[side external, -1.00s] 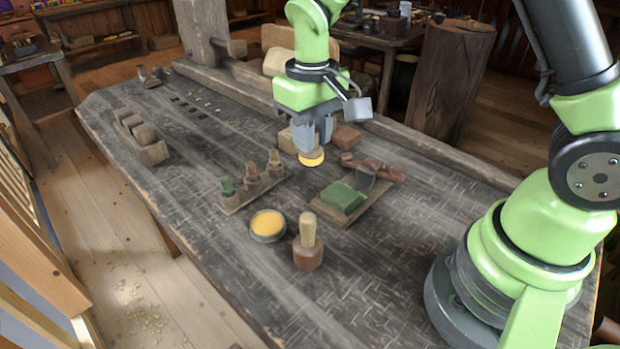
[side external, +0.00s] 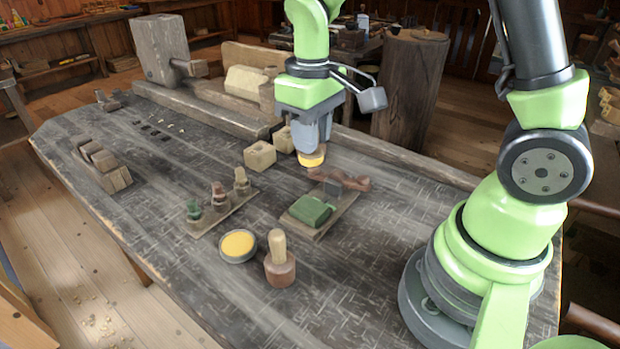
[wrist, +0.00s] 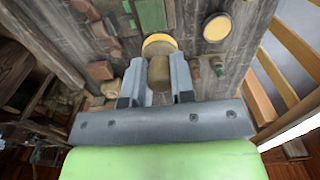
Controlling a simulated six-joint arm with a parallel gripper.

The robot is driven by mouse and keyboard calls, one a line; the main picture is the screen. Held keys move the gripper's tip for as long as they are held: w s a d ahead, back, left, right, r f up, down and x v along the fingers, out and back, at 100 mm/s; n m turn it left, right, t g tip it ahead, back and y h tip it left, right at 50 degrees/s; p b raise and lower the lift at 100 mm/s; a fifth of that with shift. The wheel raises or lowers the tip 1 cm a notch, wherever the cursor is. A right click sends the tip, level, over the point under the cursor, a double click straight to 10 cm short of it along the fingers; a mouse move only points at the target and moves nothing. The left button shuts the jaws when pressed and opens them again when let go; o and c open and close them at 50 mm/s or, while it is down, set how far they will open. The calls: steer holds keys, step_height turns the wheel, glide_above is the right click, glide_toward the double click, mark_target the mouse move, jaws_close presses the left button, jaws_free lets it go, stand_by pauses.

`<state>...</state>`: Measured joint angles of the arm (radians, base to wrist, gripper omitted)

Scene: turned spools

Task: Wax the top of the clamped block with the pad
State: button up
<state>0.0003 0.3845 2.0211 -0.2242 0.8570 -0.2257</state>
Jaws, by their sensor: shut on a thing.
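My gripper (side external: 314,140) is shut on the handle of a round pad (side external: 312,160) with a yellow face. The pad hangs face down in the air, and its handle (wrist: 160,72) shows between the fingers in the wrist view. A green block (side external: 310,211) lies on a wooden board, in front of a dark grey piece and a red-brown wooden part (side external: 345,180). I cannot tell how the block is clamped. It shows at the top of the wrist view (wrist: 151,15), clear of the pad. A round tin of yellow wax (side external: 238,244) stands open at the front.
A wooden-handled mallet-like tool (side external: 279,262) stands beside the tin. Several small spools (side external: 218,197) stand on a board to the left. Pale blocks (side external: 260,155) sit behind them. A rack of blocks (side external: 103,164) is far left. Bare bench lies left of the spools.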

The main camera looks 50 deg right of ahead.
steer(key=shift+s+d+f, duration=0.3)
steer(key=shift+f, duration=1.7)
steer(key=shift+s+d+f, duration=0.3)
steer(key=shift+f, duration=1.7)
steer(key=shift+s+d+f, duration=0.3)
steer(key=shift+f, duration=1.7)
steer(key=w, duration=0.1)
steer(key=w+r, duration=0.1)
steer(key=w, duration=0.1)
steer(key=shift+w+r, duration=0.1)
steer(key=shift+r, duration=0.05)
steer(key=shift+w, duration=1.9)
steer(key=shift+s, duration=3.6)
steer(key=shift+w, duration=3.5)
steer(key=shift+s, duration=3.45)
steer(key=shift+w+r, duration=0.1)
steer(key=shift+r, duration=3.15)
